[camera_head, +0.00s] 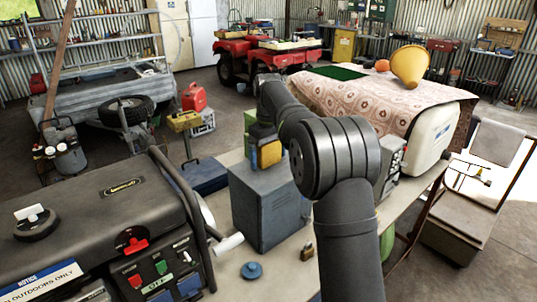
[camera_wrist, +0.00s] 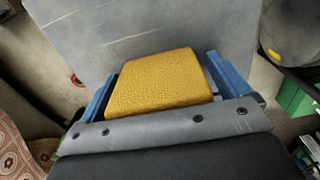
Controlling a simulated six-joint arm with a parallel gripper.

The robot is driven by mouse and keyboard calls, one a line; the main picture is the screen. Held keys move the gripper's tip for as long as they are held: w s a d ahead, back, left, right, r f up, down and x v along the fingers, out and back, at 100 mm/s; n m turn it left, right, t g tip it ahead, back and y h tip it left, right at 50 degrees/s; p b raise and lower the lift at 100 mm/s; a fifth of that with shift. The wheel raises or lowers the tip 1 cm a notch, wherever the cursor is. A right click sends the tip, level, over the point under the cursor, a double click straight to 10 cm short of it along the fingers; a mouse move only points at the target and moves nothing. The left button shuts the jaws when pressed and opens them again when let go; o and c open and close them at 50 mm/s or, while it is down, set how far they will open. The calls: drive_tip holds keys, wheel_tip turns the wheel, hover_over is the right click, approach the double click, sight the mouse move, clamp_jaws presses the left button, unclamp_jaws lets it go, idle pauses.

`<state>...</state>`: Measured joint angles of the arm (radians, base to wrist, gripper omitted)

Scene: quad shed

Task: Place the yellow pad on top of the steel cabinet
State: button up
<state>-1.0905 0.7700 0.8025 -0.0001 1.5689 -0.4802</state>
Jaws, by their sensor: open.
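The steel cabinet (camera_head: 268,205) is a blue-grey box standing upright on the bench in the middle of the head view. The yellow pad (camera_head: 269,154) is at the cabinet's top, partly hidden by my arm. My gripper (camera_head: 262,142) is over the cabinet top, with its jaws around the pad. In the wrist view, the textured yellow pad (camera_wrist: 160,82) lies between the two blue fingers, with narrow gaps at its sides. The gripper is open. A scratched grey surface (camera_wrist: 140,28) shows beyond the pad. The pad's underside is hidden.
A generator (camera_head: 110,225) stands at the left of the bench. A blue round knob (camera_head: 252,271) and a brass padlock (camera_head: 307,252) are in front of the cabinet. A patterned cloth (camera_head: 385,100) with a yellow funnel-like thing (camera_head: 410,65) is behind at right.

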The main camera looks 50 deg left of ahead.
wheel_tip(320, 180, up, 12)
drive_tip(key=shift+r, duration=0.15)
idle(0.5)
wheel_tip(320, 180, down, 12)
drive_tip(key=shift+f, duration=0.15)
drive_tip(key=shift+r, duration=1.75)
